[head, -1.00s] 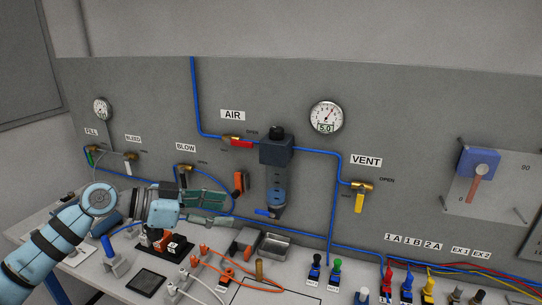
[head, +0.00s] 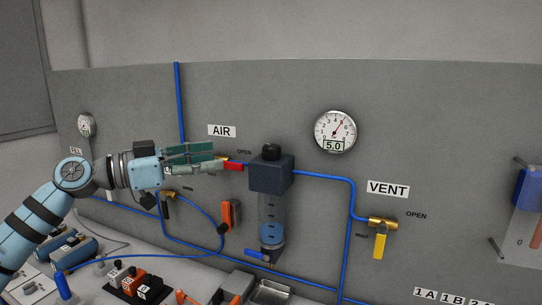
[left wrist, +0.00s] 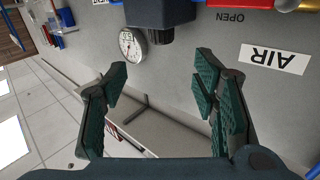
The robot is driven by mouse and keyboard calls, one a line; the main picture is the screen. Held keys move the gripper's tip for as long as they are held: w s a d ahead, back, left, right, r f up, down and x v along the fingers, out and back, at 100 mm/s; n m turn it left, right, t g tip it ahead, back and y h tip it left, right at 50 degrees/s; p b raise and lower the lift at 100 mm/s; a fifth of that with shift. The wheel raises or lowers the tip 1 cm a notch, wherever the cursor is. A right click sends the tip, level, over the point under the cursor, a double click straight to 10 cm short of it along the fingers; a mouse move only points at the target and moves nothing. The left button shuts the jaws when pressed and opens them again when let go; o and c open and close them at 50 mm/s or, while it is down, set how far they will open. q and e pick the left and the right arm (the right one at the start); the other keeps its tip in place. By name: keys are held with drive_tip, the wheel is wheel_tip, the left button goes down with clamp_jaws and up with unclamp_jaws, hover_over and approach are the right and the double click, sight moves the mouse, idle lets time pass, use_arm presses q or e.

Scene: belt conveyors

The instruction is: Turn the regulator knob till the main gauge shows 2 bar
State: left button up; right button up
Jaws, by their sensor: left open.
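The regulator (head: 270,178) is a dark block on the grey panel with a clear bowl below. Its black knob (head: 271,151) sits on top. In the left wrist view, which is upside down, the knob (left wrist: 160,36) shows beyond the fingers. The main gauge (head: 335,131), up and right of the knob, reads 5.0; it also shows small in the left wrist view (left wrist: 132,43). My left gripper (head: 219,158) is open and empty, left of the knob at about its height and pointing toward it, apart from it. My right gripper is not in view.
The red-handled AIR valve (head: 233,166) lies between my left fingertips and the regulator in the picture. A yellow-handled VENT valve (head: 381,235) and blue hoses are to the right. The panel above the knob is clear. Blocks and a metal tray (head: 270,292) stand on the bench below.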

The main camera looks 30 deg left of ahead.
use_arm(q)
drive_tip(key=p, duration=0.9)
approach(264, 149)
drive_tip(key=w+d+r, duration=0.2)
drive_tip(key=p+x, duration=0.1)
drive_tip(key=x, duration=0.1)
drive_tip(key=f+p+x, duration=0.1)
drive_tip(key=x, duration=0.2)
drive_tip(key=p+x, duration=0.1)
drive_tip(key=x, duration=0.2)
drive_tip(key=shift+w+a+f, duration=0.1)
drive_tip(key=shift+f, duration=0.25)
drive_tip(key=shift+f, duration=0.1)
drive_tip(key=c, duration=1.2)
drive_tip(key=shift+n+t+y, duration=0.3)
drive_tip(key=shift+y, duration=0.1)
